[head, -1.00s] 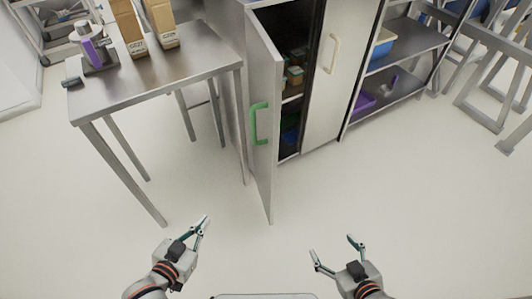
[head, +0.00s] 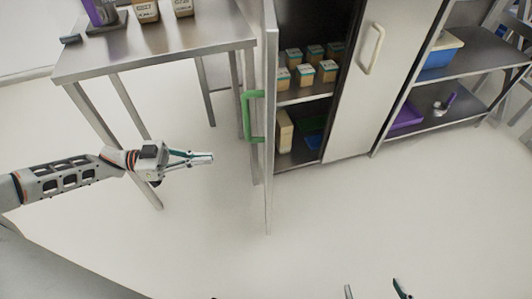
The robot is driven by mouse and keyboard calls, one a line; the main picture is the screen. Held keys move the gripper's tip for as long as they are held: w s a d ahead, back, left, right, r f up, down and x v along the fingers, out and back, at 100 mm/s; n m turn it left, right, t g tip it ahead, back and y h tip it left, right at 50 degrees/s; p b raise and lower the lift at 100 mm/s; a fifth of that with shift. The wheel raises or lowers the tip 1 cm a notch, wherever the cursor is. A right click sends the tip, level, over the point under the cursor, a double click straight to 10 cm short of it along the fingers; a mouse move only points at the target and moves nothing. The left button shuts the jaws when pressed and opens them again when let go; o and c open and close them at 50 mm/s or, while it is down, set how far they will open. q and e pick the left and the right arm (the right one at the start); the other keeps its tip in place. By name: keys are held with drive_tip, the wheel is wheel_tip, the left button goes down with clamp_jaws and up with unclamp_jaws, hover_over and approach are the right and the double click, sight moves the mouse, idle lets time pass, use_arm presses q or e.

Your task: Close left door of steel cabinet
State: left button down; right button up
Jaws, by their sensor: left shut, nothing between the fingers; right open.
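The steel cabinet's left door (head: 269,170) stands open, swung out toward me and seen nearly edge-on. Its green handle (head: 247,117) is on the door's left face. The cabinet's right door (head: 350,105), with a pale handle (head: 371,48), is closed. My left gripper (head: 212,157) is shut and empty, left of the open door and a little below the green handle in the picture, apart from both. My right gripper (head: 375,290) shows only its fingertips at the bottom edge, spread apart and empty, over the floor.
Inside the cabinet are shelves with several small boxes (head: 306,74). A steel table (head: 150,50) with boxes and a purple-and-grey device stands left of the door. An open shelf (head: 445,75) with a blue bin and purple tray is at right. The floor in front is clear.

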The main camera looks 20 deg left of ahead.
use_arm(q)
drive_tip(key=x, duration=1.3)
drive_tip(key=shift+d, duration=0.35)
